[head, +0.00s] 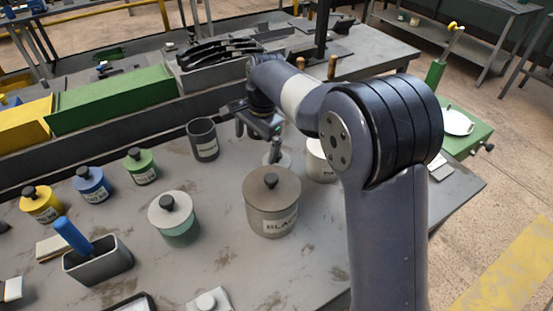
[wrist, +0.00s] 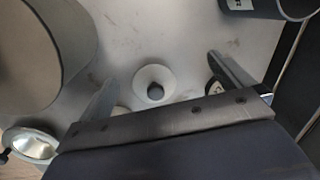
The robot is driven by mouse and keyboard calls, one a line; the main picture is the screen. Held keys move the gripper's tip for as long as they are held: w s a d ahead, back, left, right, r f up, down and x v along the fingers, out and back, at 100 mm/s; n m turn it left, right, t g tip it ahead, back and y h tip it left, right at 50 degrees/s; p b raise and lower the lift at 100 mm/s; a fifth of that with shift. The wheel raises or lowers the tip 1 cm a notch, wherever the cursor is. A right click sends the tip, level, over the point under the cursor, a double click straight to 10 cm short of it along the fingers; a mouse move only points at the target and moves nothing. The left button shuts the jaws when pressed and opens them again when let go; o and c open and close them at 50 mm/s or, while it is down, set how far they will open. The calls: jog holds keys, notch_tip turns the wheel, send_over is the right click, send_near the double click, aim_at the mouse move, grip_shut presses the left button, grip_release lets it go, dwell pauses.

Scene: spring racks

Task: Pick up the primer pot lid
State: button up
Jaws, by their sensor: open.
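A small pale lid (head: 284,160) with a dark knob lies on the bench below my gripper (head: 258,135). It is the likely primer pot lid, but I see no name on it. In the wrist view the lid (wrist: 137,77) sits between the two spread fingers of my gripper (wrist: 160,74), knob up. My gripper is open, empty and above the lid; the exact height is hard to tell. A pale pot (head: 316,165) with a partly covered label stands just right of the lid, partly hidden behind my arm.
A large lidded pot marked BLACK (head: 270,222) stands close in front of the lid. A grey cup (head: 203,141) stands to its left. Several lidded pots and a grey bin (head: 98,265) fill the bench's left side. A green box (head: 110,101) lies behind.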

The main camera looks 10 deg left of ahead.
jog(key=w+d+f+h, duration=0.1)
jog(key=w+d+f+n+t+h, duration=0.1)
jog(key=w+d+f, duration=0.1)
jog(key=shift+w+d+h, duration=0.15)
jog(key=shift+d+h, duration=0.15)
jog(key=shift+w+d+f+p, duration=0.1)
jog(key=shift+w+d+f, duration=0.05)
jog(key=shift+f, duration=0.7)
jog(key=shift+w+d+f+p, duration=0.15)
jog(key=shift+d+f, duration=0.05)
jog(key=shift+f, duration=0.65)
jog(key=shift+w+d+f+p, duration=0.1)
jog(key=shift+w+d+f, duration=0.05)
jog(key=shift+f, duration=0.7)
jog(key=c, duration=1)
jog(key=shift+o, duration=0.2)
